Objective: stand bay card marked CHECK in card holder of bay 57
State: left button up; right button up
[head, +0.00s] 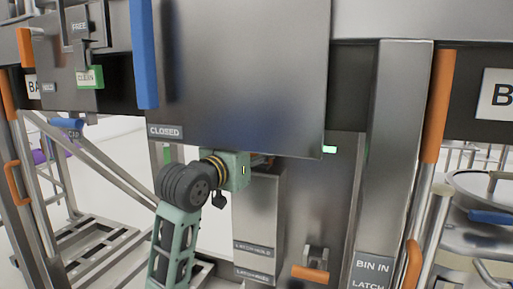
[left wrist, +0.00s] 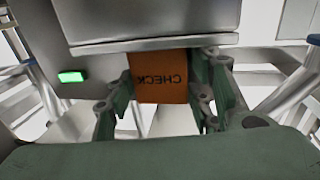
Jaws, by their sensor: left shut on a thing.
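The orange card marked CHECK (left wrist: 162,88) is between the fingers of my left gripper (left wrist: 160,98) in the left wrist view, its lettering turned round. The gripper is shut on it. The card's upper edge lies close under a grey metal edge; I cannot tell whether they touch. In the head view my left gripper (head: 256,164) is just below the large grey panel (head: 240,75), its fingers mostly hidden. No bay number 57 is readable, and I cannot make out that bay's card holder. My right gripper is not in view.
A green CLEAN card (head: 90,77) sits in a holder below a FREE label at upper left. A blue bar (head: 144,50), a CLOSED label (head: 165,132), a green light (head: 329,150) and a post with orange handles (head: 437,105) surround the panel. A metal box stands just below my gripper.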

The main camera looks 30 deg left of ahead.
pick_arm(q)
jog(key=shift+s+a, duration=0.1)
jog(key=shift+s, duration=0.2)
jog(key=shift+w+f, duration=0.1)
jog(key=shift+f, duration=0.15)
jog(key=o, duration=1.2)
jog(key=shift+r, duration=0.25)
jog(key=shift+s+f, duration=0.1)
jog(key=shift+s, duration=0.25)
jog(key=s+b, duration=0.1)
jog(key=s, duration=0.2)
jog(key=s+b, duration=0.1)
jog(key=s, duration=0.3)
jog(key=s+b, duration=0.1)
jog(key=s, duration=0.3)
jog(key=shift+s+d, duration=0.2)
jog(key=shift+d, duration=0.15)
